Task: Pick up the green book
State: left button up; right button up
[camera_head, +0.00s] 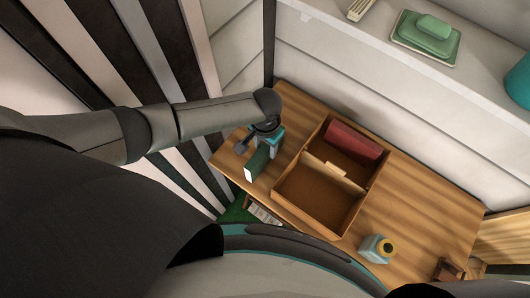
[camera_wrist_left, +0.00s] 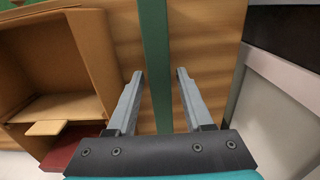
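The green book (camera_head: 257,163) stands on edge at the left end of the wooden table, left of a divided wooden box. In the left wrist view the book (camera_wrist_left: 156,65) is a narrow green strip running between the fingers. My left gripper (camera_head: 267,143) is over the book from above. In the left wrist view my left gripper (camera_wrist_left: 160,75) is open, one finger on each side of the book, with gaps visible. Part of the book is hidden by the gripper in the head view. My right gripper is not in view.
The wooden box (camera_head: 313,221) has two compartments; a red item (camera_head: 352,140) lies in the far one. The table's right part (camera_head: 430,215) is mostly clear.

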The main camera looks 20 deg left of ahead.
pick_arm(q)
grip_shut()
dwell(1.1)
